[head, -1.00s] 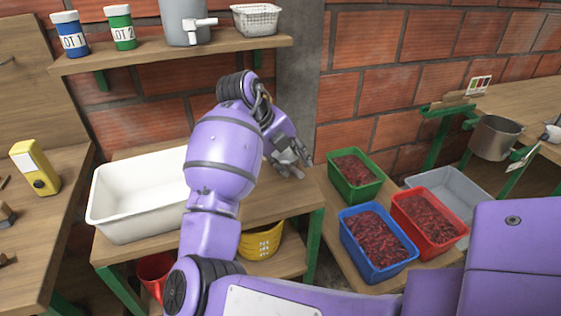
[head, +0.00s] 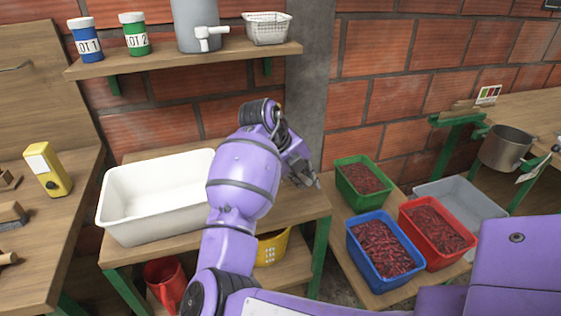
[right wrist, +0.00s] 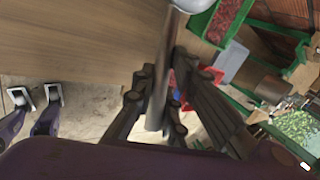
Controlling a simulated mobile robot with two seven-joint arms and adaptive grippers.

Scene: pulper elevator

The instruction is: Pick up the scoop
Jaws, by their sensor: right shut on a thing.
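The scoop shows in the right wrist view as a grey metal handle (right wrist: 159,100) with a rounded shiny end at the top edge. My right gripper (right wrist: 161,85) has its dark fingers shut on this handle. In the head view, my right gripper (head: 303,173) is over the right end of the wooden table (head: 300,208), partly behind my purple arm. My left gripper is not seen.
A white tub (head: 150,215) stands on the table, left of my arm. Green (head: 345,190), blue (head: 375,275) and red (head: 440,250) bins of red cherries stand lower right, beside a grey bin (head: 470,200). A shelf (head: 180,58) hangs above.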

